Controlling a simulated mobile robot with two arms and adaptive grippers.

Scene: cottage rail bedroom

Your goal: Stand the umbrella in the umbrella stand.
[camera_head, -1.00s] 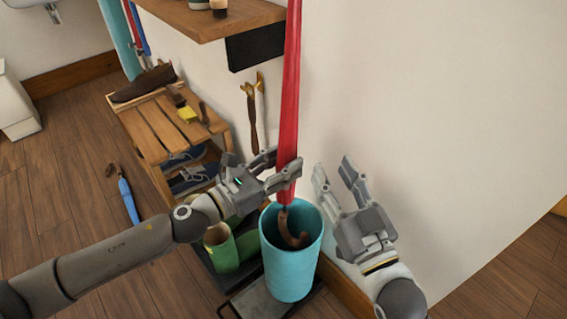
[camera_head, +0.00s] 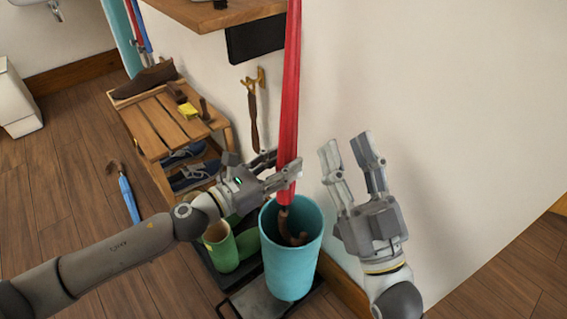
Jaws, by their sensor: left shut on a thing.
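The red umbrella (camera_head: 288,115) is closed and near upright, its upper end cut off by the top of the view. My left gripper (camera_head: 289,174) is shut on its lower part, just above the stand. A brown curved handle (camera_head: 293,236) shows at the lower end of the red cloth, inside the mouth of the teal umbrella stand (camera_head: 291,268). Whether it touches the stand's floor is hidden. The stand is upright. My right gripper (camera_head: 347,152) is open and empty, right of the umbrella and in front of the wall.
A green container (camera_head: 220,250) stands left of the umbrella stand. A wooden shoe bench (camera_head: 165,125) is beyond, with a shelf (camera_head: 215,14) above. A brown-handled thing (camera_head: 253,110) hangs on the wall. A blue umbrella (camera_head: 129,200) lies on the floor, with free floor around it.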

